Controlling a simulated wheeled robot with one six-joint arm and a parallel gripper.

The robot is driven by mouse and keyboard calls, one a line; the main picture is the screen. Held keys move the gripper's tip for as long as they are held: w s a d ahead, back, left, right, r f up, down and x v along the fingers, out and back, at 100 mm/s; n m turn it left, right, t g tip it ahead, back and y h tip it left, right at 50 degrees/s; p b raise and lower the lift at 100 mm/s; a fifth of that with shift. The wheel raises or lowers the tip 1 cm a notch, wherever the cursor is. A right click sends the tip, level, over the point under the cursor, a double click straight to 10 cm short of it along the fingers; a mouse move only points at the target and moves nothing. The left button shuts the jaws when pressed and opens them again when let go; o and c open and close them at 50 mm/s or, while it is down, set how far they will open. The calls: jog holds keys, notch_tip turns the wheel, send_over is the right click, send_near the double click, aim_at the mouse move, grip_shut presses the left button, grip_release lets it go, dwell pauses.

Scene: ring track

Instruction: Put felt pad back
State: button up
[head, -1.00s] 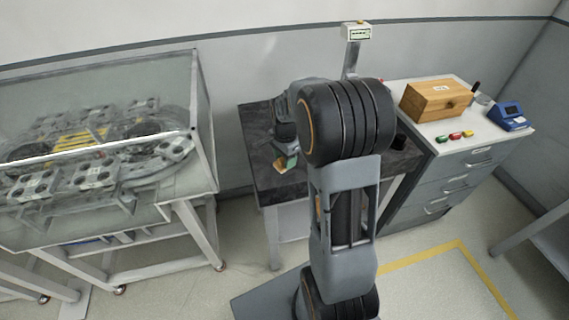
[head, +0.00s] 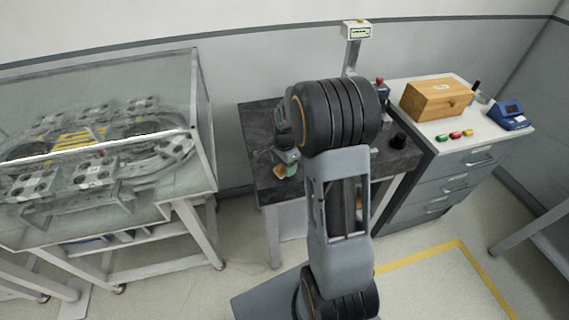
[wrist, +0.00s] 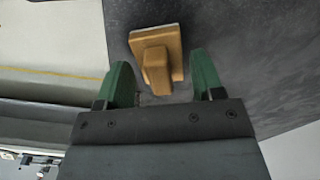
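The felt pad (wrist: 170,38), a tan block with a raised grip, lies on the dark tabletop (wrist: 250,50) near its edge in the wrist view. My gripper (wrist: 160,62) is open, with one green finger on each side of the pad's grip and a gap on both sides. The fingers do not appear to touch it. In the head view, my gripper (head: 288,170) is low over the left front part of the dark table (head: 262,125). A small tan patch of the pad (head: 280,173) shows beside it. My arm hides much of the table.
A glass-covered ring track (head: 110,185) stands to the left. A grey drawer cabinet (head: 475,180) on the right carries a wooden box (head: 437,99), a blue device (head: 509,116) and small coloured pieces. A black knob-like object (head: 398,142) is on the table's right side.

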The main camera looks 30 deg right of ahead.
jog(key=shift+o, duration=0.8)
jog(key=shift+r, duration=0.1)
jog(key=shift+r, duration=0.25)
notch_tip(320, 180, up, 11)
jog(key=s+a+r+n+t, duration=0.1)
jog(key=s+a+n+t, duration=0.1)
jog(key=s+a+n, duration=0.3)
jog(key=s+a+r+n+t, duration=0.1)
jog(key=s+a+n, duration=0.3)
jog(key=s+n, duration=0.7)
jog(key=shift+a+r+t, duration=0.25)
jog(key=shift+a+t, duration=0.15)
